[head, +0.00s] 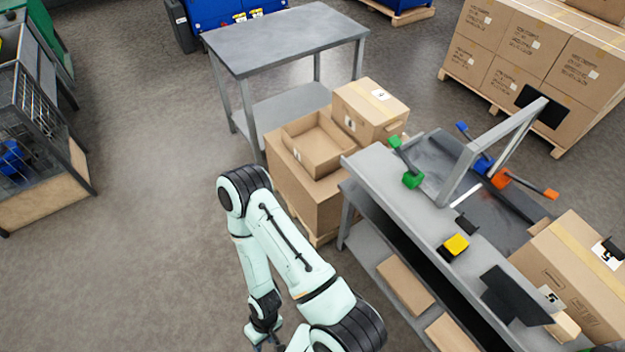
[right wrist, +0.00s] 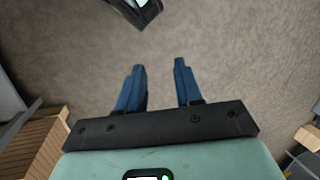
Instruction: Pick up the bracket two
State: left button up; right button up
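My right gripper (head: 264,342) hangs low at the bottom edge of the head view, over the floor and left of the workbench (head: 385,195). In the right wrist view, the right gripper (right wrist: 160,68) has its two blue fingers apart with only floor between them. No part is clearly marked as bracket two. Small parts on the bench include a green piece (head: 412,180), a blue piece (head: 483,165), an orange piece (head: 500,179) and a yellow-topped block (head: 455,246). The right gripper is well apart from them. My left gripper is not in view.
Cardboard boxes (head: 318,190) are stacked behind my right arm, and another box (head: 580,270) sits at the right. A grey table (head: 288,38) stands beyond.

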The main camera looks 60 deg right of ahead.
aim_at(463, 221)
jog(key=z, duration=1.8)
